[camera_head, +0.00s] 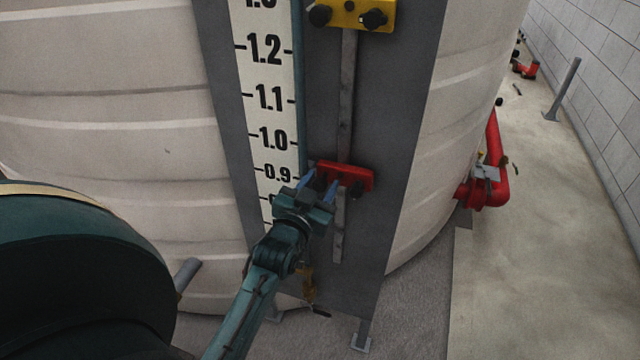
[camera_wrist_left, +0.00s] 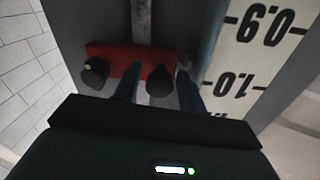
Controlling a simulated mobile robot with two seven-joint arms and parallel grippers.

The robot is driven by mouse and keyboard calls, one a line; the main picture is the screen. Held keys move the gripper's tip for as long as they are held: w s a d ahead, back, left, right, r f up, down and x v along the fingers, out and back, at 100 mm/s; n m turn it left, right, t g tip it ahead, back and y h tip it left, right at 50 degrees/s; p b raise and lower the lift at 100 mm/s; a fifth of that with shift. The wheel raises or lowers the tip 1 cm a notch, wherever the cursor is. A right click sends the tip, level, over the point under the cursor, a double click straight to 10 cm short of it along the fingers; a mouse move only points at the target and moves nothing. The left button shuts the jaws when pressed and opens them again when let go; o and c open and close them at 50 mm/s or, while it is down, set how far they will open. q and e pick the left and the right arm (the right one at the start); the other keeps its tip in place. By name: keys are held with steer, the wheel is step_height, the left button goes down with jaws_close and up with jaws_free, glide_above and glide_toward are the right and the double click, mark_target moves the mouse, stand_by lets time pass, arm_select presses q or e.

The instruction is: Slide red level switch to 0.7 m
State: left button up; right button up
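The red level switch (camera_head: 352,178) sits on a grey vertical rail, about level with the 0.9 mark of the white scale (camera_head: 267,95). My left gripper (camera_head: 321,184) reaches it from below, with its two blue fingers apart at the switch's left end. In the left wrist view, which is upside down, the red switch (camera_wrist_left: 118,58) carries two black knobs. The fingers (camera_wrist_left: 157,88) stand on either side of the knob nearer the scale (camera_wrist_left: 160,80). A small gap shows between one finger and the knob; contact on the other side is unclear. My right gripper is out of view.
A yellow switch (camera_head: 358,13) with black knobs sits higher on the same rail (camera_head: 347,95). The rail continues below the red switch over a bare grey panel (camera_head: 365,245). A red pipe (camera_head: 496,165) stands to the right by the tank.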

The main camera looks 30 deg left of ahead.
arm_select(q)
steer(key=c, duration=0.7)
jaws_close()
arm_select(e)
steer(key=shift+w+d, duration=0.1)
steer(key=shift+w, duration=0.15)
